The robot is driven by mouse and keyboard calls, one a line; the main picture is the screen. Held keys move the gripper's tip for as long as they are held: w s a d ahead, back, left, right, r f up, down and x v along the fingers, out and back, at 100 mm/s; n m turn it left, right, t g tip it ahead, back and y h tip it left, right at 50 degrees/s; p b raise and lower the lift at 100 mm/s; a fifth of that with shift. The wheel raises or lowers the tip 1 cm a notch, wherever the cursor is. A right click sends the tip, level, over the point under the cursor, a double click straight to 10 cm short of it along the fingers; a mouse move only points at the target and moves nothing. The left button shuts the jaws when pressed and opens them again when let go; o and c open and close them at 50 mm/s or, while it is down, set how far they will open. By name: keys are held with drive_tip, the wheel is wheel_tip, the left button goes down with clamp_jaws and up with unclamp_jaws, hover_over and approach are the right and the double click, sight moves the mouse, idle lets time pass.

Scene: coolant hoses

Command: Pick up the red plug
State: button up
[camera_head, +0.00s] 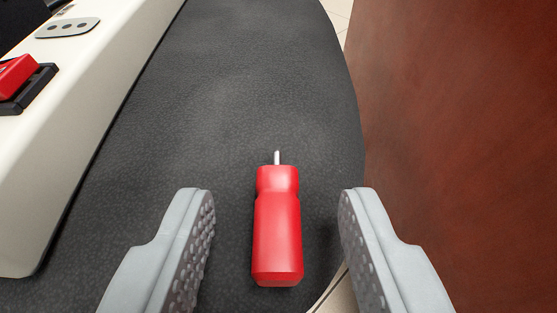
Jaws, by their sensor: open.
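The red plug (278,235) has a bottle-like body with a narrower neck and a thin silver pin at its far end. It shows over the dark grey textured surface (240,80), with the pin pointing away from me. My gripper (276,225) is open, with one grey, studded finger on each side of the plug. There is a gap between the plug and each finger, and neither visibly touches it. Whether the plug rests on the surface below or stands above it, I cannot tell.
A white casing (110,75) runs along the left, with a red switch (14,76) in a black frame and a grey oval panel (67,28). A reddish-brown panel (460,120) fills the right side. Light floor tiles show beyond the dark surface's curved edge.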

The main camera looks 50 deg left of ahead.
sight(279, 261)
drive_tip(key=shift+w+a+f, duration=0.1)
drive_tip(key=shift+w+a, duration=0.1)
clamp_jaws()
wheel_tip(279, 261, up, 10)
idle(0.9)
